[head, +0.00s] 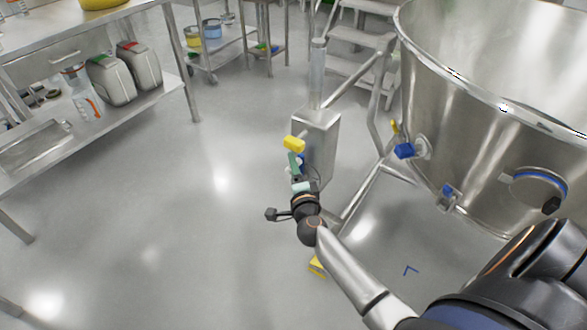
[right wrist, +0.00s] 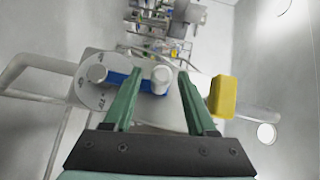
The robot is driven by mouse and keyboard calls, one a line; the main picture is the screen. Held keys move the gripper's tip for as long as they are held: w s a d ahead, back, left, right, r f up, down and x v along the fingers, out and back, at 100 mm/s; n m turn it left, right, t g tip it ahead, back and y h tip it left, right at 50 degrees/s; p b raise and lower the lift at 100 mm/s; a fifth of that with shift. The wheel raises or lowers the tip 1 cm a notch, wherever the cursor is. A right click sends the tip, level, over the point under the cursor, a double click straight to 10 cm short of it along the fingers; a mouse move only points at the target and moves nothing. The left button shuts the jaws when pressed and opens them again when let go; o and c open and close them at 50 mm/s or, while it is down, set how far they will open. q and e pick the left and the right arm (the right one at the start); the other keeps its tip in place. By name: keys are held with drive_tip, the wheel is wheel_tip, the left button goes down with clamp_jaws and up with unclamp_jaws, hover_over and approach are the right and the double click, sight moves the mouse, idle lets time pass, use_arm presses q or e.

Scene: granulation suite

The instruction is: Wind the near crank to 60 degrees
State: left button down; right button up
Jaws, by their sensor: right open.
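A crank with a blue arm (right wrist: 124,80) and a pale round knob (right wrist: 160,79) shows in the right wrist view, over a pale marked dial disc (right wrist: 92,72). The dial markings are too small to read. In the head view the crank is mostly hidden behind my right gripper at the steel box (head: 318,131) on the post. My right gripper (right wrist: 162,90) is open. Its green fingers appear on either side of the knob and the arm's end; I cannot tell whether they touch. My left gripper is not in view.
A yellow block (right wrist: 223,96) is just right of the right finger; it also shows in the head view (head: 294,144). A large steel bowl (head: 480,130) stands right of the box. Steel shelving (head: 160,85) is at left. The floor between is clear.

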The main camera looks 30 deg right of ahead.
drive_tip(key=shift+w+d, duration=0.2)
drive_tip(key=shift+w, duration=0.15)
drive_tip(key=shift+c, duration=0.2)
clamp_jaws()
idle(1.0)
